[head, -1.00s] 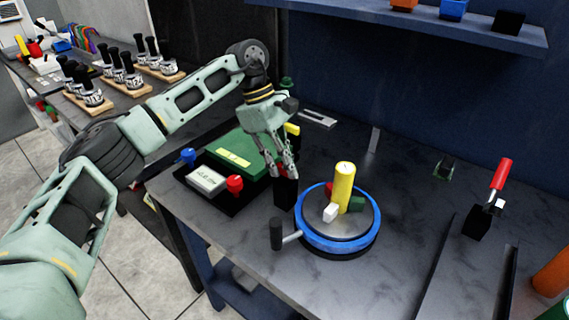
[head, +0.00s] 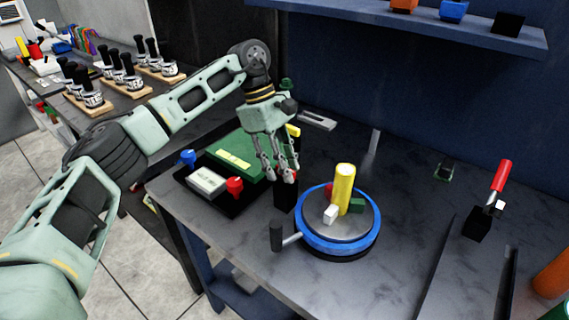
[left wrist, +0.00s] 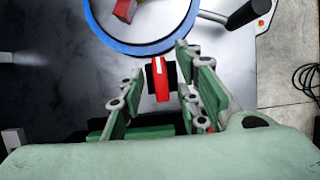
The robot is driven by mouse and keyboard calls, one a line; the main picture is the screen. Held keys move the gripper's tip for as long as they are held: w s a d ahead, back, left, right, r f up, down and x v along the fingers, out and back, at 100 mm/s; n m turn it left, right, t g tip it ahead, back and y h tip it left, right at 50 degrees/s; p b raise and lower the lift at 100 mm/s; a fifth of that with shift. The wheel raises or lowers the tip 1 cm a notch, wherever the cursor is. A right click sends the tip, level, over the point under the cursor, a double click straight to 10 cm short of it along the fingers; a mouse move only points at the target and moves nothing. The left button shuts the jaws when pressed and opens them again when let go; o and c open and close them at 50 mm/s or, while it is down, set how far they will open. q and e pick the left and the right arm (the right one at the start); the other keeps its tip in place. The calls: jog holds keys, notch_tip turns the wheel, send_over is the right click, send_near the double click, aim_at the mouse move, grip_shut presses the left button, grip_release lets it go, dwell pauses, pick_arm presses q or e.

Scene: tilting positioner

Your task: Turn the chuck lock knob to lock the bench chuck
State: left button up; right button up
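The bench chuck (head: 338,240) is a round disc with a blue ring, standing on the table; its blue ring also shows in the left wrist view (left wrist: 140,47). A yellow cylinder (head: 344,188) stands on it among small red, white and green pieces. Beside the ring stands a black block (head: 286,196). In the left wrist view a red knob (left wrist: 161,82) on a black base, apparently the lock knob, lies just outside the ring. My left gripper (head: 281,179) is open above the block, its fingers on either side of the knob, with no clear contact. My right gripper is not in view.
A black-handled crank (head: 277,234) sticks out from the chuck's front left. A control panel with a red knob (head: 234,186) and a blue knob (head: 188,157) lies left, before a green box (head: 240,150). A red-handled lever (head: 501,175) stands right. The table between is clear.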

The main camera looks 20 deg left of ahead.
pick_arm(q)
jog(key=v, duration=1.2)
jog(key=shift+f, duration=0.1)
